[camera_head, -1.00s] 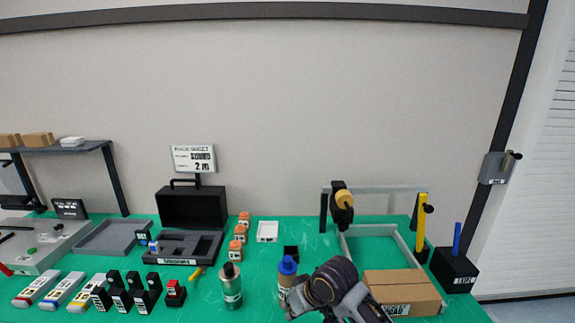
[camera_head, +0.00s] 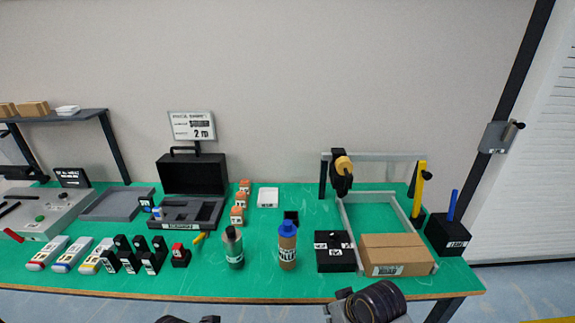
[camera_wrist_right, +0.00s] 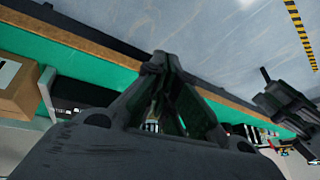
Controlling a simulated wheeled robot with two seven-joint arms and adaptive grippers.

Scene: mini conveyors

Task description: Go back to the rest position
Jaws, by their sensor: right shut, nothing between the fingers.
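My right gripper (camera_wrist_right: 160,62) shows in the right wrist view with its fingers together and nothing between them. It is in front of the table's edge, over the floor. In the head view, a dark round part of my right arm shows at the bottom edge, right of the middle. My left gripper (camera_wrist_right: 287,104) seems to be the dark shape at the right of the right wrist view; its fingers are not clear. In the head view only a small dark part of my left side shows at the bottom edge.
The green table (camera_head: 205,275) holds two bottles, the blue-capped one (camera_head: 287,248) and a dark-capped one (camera_head: 233,247), a black box (camera_head: 336,256), a cardboard box (camera_head: 397,254) and an open black case (camera_head: 192,175). The table's front strip is clear.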

